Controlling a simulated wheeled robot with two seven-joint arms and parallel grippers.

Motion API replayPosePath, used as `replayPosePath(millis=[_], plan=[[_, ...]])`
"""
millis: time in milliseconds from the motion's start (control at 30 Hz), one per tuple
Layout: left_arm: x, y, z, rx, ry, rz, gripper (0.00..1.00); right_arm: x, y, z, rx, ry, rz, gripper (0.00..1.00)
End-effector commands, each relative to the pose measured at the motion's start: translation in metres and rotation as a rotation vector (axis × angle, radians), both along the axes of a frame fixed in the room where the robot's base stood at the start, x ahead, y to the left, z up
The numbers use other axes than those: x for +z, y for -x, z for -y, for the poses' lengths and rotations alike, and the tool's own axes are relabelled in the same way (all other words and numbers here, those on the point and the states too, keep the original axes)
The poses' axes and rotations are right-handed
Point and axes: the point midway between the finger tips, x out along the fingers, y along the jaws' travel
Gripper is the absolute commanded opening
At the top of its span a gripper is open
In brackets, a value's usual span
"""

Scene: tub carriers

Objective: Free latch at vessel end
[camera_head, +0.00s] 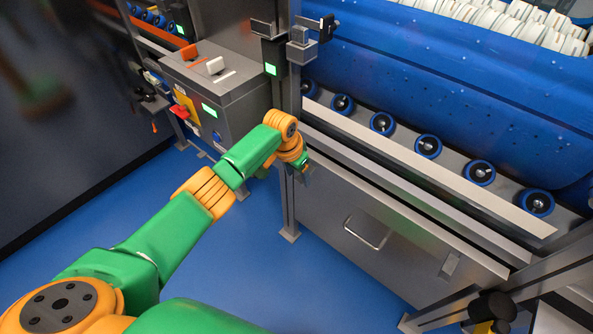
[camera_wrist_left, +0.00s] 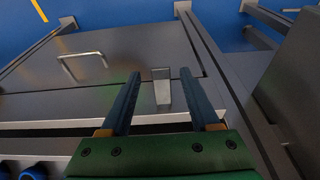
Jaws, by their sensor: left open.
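A grey metal panel with a bar handle (camera_head: 367,230) is under the blue vessel (camera_head: 440,75). A small metal latch tab (camera_wrist_left: 162,88) stands on this panel near its end in the left wrist view. A similar tab (camera_head: 450,264) shows near the panel's right end in the head view. My left gripper (camera_wrist_left: 160,73) is open, with the first tab seen between its two dark fingers; whether they touch it I cannot tell. In the head view my left gripper (camera_head: 305,167) is at the panel's left end and hides that spot. My right gripper is not in view.
Blue-rimmed rollers (camera_head: 428,146) line the ledge below the vessel. A dark post with a clamp-like grey block (camera_head: 301,48) stands above my wrist. A grey control box (camera_head: 212,85) is at the left. Blue floor (camera_head: 270,265) is open in front.

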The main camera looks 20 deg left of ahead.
Motion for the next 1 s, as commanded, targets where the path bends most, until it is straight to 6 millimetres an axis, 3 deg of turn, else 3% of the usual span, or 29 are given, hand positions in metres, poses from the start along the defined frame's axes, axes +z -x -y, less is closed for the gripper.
replayPosePath(millis=[67,300,1000], plan=[[0.023,0.003,-0.002,0.0,-0.001,0.004,0.62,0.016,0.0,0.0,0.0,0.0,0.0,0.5],[0.058,0.012,-0.005,0.0,-0.001,0.001,0.62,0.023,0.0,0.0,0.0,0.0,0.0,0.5],[0.06,0.014,-0.005,0.001,-0.001,0.0,0.62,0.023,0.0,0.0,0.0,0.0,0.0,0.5]])
